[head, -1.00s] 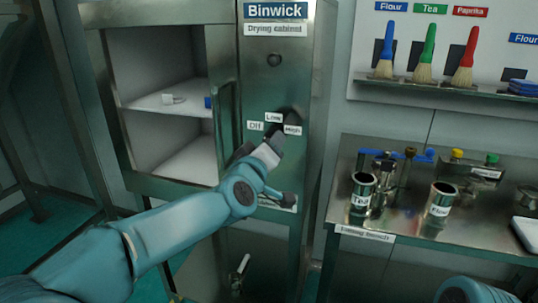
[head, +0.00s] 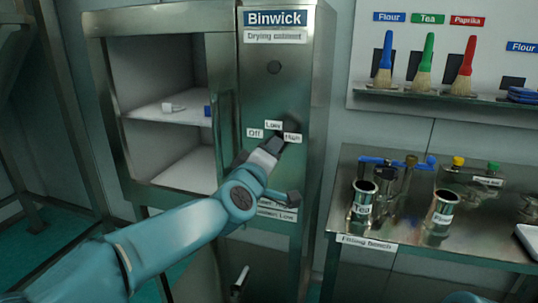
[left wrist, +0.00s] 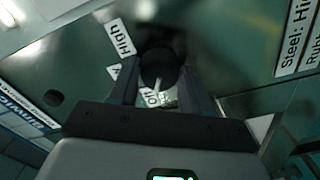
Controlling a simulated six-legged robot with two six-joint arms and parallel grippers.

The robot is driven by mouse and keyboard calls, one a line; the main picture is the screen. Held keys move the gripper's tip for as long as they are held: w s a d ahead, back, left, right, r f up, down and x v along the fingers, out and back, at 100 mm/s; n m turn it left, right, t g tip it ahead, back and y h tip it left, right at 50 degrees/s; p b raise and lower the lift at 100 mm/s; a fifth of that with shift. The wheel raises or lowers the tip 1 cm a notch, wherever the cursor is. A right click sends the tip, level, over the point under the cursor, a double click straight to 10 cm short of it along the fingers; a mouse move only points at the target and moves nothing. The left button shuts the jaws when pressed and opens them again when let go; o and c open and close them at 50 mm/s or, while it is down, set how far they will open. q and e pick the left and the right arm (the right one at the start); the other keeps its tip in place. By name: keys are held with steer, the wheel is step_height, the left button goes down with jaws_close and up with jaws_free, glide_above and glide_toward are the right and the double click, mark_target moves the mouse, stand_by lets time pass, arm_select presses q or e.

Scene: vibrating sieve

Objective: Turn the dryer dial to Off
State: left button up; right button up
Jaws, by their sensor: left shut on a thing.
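The dryer dial is a dark round knob with a white pointer line, seen in the left wrist view (left wrist: 160,66). My left gripper (head: 277,142) is shut on it, with one finger on each side in the left wrist view (left wrist: 160,90). The pointer faces a partly hidden, hard-to-read label towards the gripper's palm. In the head view the Off label (head: 255,133) is left, the Low label (head: 273,125) above, and the High label (head: 292,138) right of the fingertips, which mostly hide the dial. My right gripper is not in view.
The drying cabinet (head: 276,60) has an open shelf compartment at left, with small white and blue items on its shelf. A metal bench (head: 365,237) with tins stands at right. Brushes hang above it. A bar handle (head: 241,278) sits below my arm.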

arm_select(q)
steer(key=o, duration=1.1)
steer(key=shift+c, duration=0.2)
steer(key=b+v, duration=0.1)
steer(key=v, duration=1.5)
steer(key=shift+s, duration=0.15)
